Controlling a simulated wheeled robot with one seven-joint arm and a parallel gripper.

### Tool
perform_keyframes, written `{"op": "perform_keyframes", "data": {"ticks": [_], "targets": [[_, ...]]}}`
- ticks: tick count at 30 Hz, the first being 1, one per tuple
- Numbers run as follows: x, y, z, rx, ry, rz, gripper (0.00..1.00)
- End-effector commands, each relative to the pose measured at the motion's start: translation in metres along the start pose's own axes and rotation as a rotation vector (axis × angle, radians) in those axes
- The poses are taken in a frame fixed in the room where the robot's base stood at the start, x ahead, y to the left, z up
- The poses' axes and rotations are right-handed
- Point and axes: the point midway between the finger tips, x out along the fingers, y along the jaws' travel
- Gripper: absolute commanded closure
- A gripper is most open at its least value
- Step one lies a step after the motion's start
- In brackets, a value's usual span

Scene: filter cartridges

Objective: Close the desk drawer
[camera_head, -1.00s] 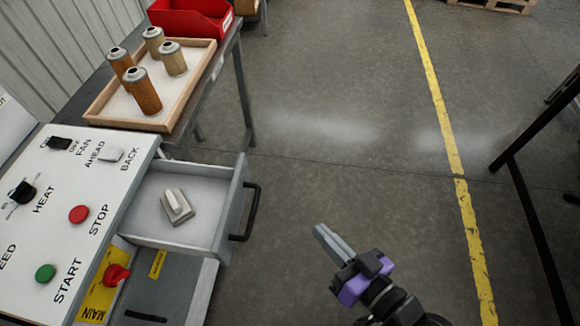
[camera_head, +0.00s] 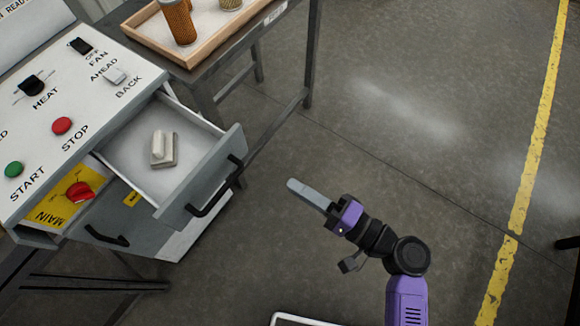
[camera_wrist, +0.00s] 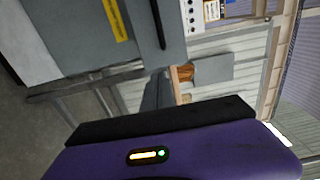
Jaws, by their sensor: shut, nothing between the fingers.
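The desk drawer (camera_head: 190,178) is open, pulled out to the right from under the control panel in the head view. Its grey front carries a dark bar handle (camera_head: 214,187). A small pale block-like object (camera_head: 163,149) lies inside on the drawer floor. My gripper (camera_head: 292,185) is shut and empty, to the right of the drawer front and apart from it, pointing toward the handle. The wrist view shows a grey panel with a dark bar (camera_wrist: 157,22), seen in part; I cannot tell if it is the same handle.
The control panel (camera_head: 105,100) with buttons and switches stands above the drawer. A red knob (camera_head: 79,191) on a yellow plate and a second handle (camera_head: 106,236) sit below. A wooden tray (camera_head: 189,52) with filter cartridges is behind. Floor right of the drawer is clear.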

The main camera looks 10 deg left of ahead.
Motion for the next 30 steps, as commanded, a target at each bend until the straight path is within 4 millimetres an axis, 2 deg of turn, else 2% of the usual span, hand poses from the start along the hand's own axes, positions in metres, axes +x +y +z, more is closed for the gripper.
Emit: {"op": "perform_keyframes", "data": {"ticks": [12, 18, 24, 30], "targets": [[0.078, -0.002, 0.0, -0.002, -0.002, 0.001, 1.0], [0.111, -0.001, 0.0, -0.002, 0.0, 0.002, 1.0], [0.127, 0.0, 0.0, -0.001, 0.001, 0.002, 1.0], [0.13, 0.001, -0.001, -0.001, 0.003, 0.003, 1.0]]}}
